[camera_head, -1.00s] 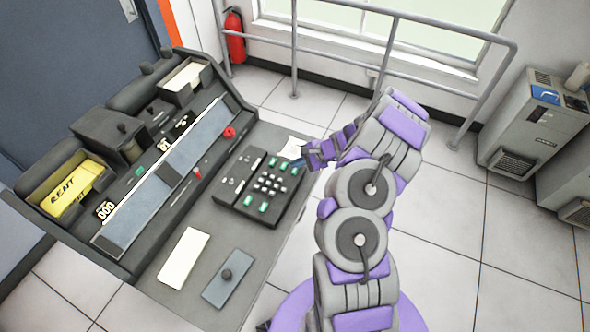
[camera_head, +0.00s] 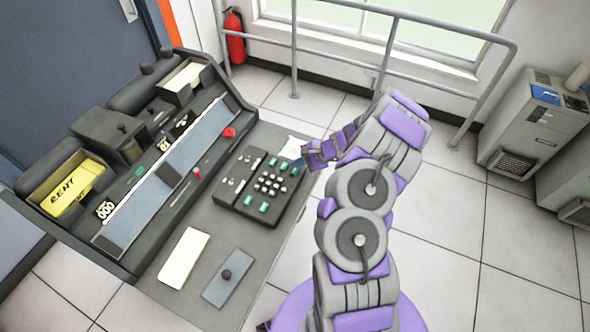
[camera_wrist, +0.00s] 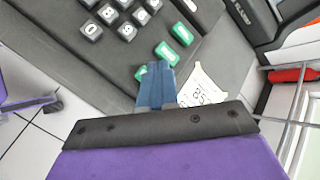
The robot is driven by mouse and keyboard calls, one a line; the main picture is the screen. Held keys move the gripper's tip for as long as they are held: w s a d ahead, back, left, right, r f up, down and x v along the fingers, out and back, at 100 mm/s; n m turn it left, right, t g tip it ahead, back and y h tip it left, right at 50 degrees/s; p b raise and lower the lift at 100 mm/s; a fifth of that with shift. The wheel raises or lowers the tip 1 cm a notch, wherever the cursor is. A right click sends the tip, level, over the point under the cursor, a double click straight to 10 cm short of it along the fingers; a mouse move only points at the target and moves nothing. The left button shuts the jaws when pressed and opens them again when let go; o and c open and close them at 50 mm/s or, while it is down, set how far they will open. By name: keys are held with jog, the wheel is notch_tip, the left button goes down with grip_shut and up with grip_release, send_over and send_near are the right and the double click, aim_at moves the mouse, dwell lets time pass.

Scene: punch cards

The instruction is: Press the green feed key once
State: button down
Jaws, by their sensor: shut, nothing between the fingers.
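The dark keypad unit (camera_head: 232,200) sits on the desk's right side, with several green keys and a block of dark number keys. Green keys are at its back edge (camera_head: 272,162) and front edge (camera_head: 264,207). I cannot read which one is the feed key. My gripper (camera_head: 299,162) is above the keypad's back right corner. In the wrist view, its blue fingers (camera_wrist: 155,75) are shut and empty. They partly cover one green key (camera_wrist: 140,72); two more green keys (camera_wrist: 167,53) (camera_wrist: 182,33) show beside it. Contact cannot be told.
A paper note (camera_head: 293,147) lies at the desk edge behind the keypad. The console has a red knob (camera_head: 229,132) and a yellow card stack (camera_head: 72,188). A cream card (camera_head: 184,258) and a grey plate with a knob (camera_head: 228,288) lie in front. A railing (camera_head: 400,84) stands behind.

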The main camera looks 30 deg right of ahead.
aim_at(298, 173)
jog(key=shift+f, duration=0.35)
jog(key=shift+f+b, duration=0.45)
jog(key=shift+b, duration=0.05)
dwell(0.7)
jog(key=shift+r, duration=0.1)
jog(key=shift+r+p, duration=0.65)
jog(key=shift+r, duration=0.15)
jog(key=shift+r+p, duration=1.7)
jog(key=shift+r, duration=0.8)
